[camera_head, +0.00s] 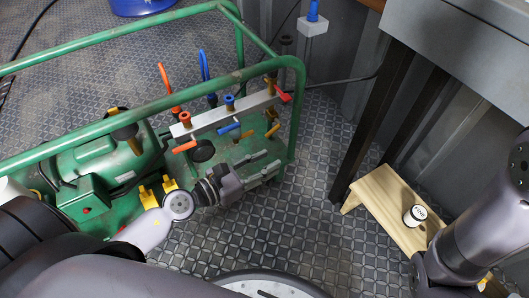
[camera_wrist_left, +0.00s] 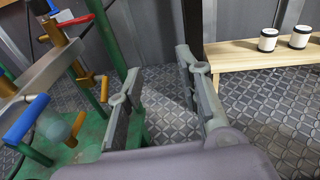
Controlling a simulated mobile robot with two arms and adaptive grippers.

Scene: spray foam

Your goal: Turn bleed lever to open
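A silver manifold bar (camera_head: 222,117) is mounted on the green frame, with small coloured levers along it. These include an orange lever (camera_head: 185,147), a blue lever (camera_head: 228,129), a yellow lever (camera_head: 272,130) and a red lever (camera_head: 283,96). I cannot tell which is the bleed lever. My left gripper (camera_head: 270,164) is open and empty, below and in front of the bar, apart from the levers.
Green tube rails (camera_head: 150,107) surround the machine and pass above and beside the bar. The patterned floor (camera_head: 320,230) between is clear.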

